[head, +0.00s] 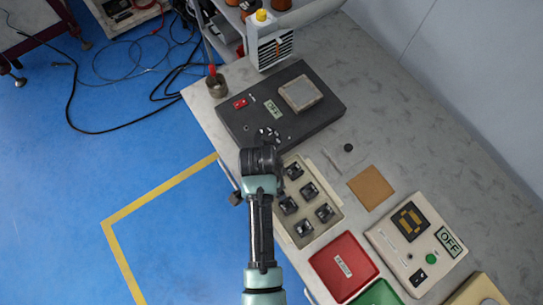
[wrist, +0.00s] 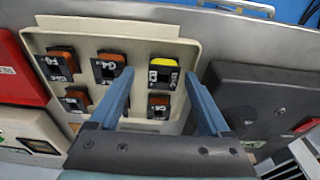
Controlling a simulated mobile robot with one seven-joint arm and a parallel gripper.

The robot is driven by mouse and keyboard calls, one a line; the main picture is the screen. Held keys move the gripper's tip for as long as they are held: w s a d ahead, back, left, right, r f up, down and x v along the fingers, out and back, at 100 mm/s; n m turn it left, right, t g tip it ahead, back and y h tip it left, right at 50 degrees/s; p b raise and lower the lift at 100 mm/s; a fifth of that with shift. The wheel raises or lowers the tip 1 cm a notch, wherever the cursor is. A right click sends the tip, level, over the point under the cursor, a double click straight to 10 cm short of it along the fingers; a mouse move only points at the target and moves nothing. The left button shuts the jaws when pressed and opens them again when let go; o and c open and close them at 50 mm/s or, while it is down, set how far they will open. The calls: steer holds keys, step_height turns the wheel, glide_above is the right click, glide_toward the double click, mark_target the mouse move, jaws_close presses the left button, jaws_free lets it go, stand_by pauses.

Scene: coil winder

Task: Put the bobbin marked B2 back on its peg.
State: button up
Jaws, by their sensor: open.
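A shallow beige tray (head: 281,232) holds several dark square bobbins in two rows, and it fills the middle of the wrist view (wrist: 40,44). One bobbin with a yellow top (wrist: 163,74) sits in the row by the tray's far edge; its label may read B2 but is blurred. A bobbin that looks marked G4 (wrist: 109,68) is left of it, and one that looks marked G5 (wrist: 158,105) is nearer me. My gripper (wrist: 159,75) is open, its blue fingers on either side of the yellow-topped bobbin in the picture; contact cannot be told. I cannot make out an empty peg.
A black machine (head: 309,123) with a red switch stands beside the tray. A red box (head: 343,266), a green box (head: 376,297) and a beige control box (head: 415,243) marked OFF are on the other side. A brown pad (head: 371,188) lies on the bench near the tray.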

step_height(320, 180, up, 12)
steer(key=s+a, duration=0.1)
steer(key=shift+a+r, duration=0.2)
steer(key=shift+a, duration=0.1)
stand_by(0.5)
steer(key=w+r+n+t, duration=0.2)
steer(key=w+r+t, duration=0.3)
steer(key=r, duration=0.5)
steer(key=w+r+n+t+y, duration=0.15)
steer(key=w+r+t, duration=0.25)
steer(key=w+r, duration=0.45)
steer(key=w+r+n+t+h, duration=0.15)
steer(key=w+r+t, duration=0.3)
steer(key=r, duration=0.65)
steer(key=s+r+n+t, duration=0.2)
steer(key=s+r+t, duration=0.2)
steer(key=r, duration=0.7)
steer(key=s+d+r+n+t, duration=0.1)
steer(key=s+r+t, duration=0.3)
steer(key=r, duration=0.7)
steer(key=s+r+n+t+y, duration=0.1)
steer(key=s+r+t, duration=0.3)
steer(key=r, duration=0.7)
steer(key=shift+s+d+r+n+t, duration=0.4)
steer(key=shift+n+t, duration=0.05)
steer(key=shift+n, duration=0.45)
